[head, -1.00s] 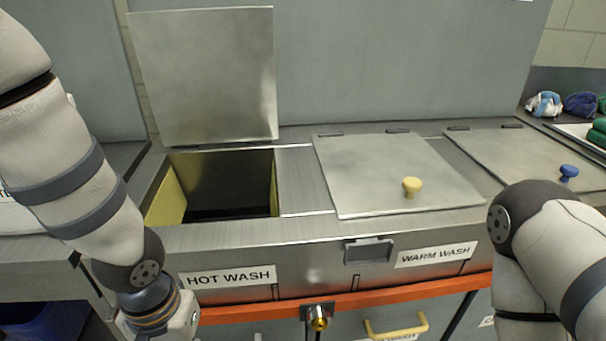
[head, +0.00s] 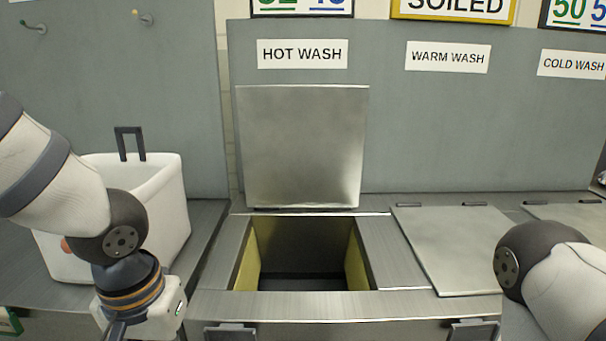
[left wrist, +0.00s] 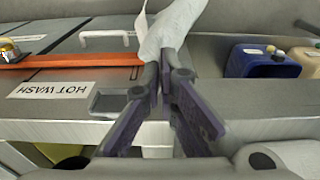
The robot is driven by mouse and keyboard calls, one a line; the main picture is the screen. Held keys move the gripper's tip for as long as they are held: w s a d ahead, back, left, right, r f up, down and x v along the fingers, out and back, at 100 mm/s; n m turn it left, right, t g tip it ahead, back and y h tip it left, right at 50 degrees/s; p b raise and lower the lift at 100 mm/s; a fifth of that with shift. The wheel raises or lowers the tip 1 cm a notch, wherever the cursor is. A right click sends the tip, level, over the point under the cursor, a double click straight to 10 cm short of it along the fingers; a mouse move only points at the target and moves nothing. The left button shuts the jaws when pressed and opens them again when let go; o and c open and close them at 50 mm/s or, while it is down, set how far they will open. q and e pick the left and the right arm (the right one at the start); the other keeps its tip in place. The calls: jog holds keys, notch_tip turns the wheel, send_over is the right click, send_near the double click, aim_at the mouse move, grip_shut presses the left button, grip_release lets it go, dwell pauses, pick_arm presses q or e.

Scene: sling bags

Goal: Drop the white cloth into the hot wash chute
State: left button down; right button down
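The hot wash chute (head: 246,262) is open in the head view, a square hole with yellowish inner walls. Its metal lid (head: 303,145) stands upright behind it, under a HOT WASH sign. The white cloth (left wrist: 172,28) hangs from my left gripper (left wrist: 166,72) in the left wrist view; the fingers are closed on it. In the head view my left wrist is at the lower left, left of the chute and in front of the counter; its fingertips and the cloth are below the frame. My right arm shows at the right edge, its gripper out of view.
A white bin (head: 165,212) with a dark handle stands on the counter left of the chute. The shut warm wash lid (head: 455,245) lies to the right. In the left wrist view, a blue container (left wrist: 262,62) and a beige one (left wrist: 306,60) sit low at the right.

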pick_arm(q)
notch_tip(320, 180, up, 38)
dwell(0.6)
dwell(0.7)
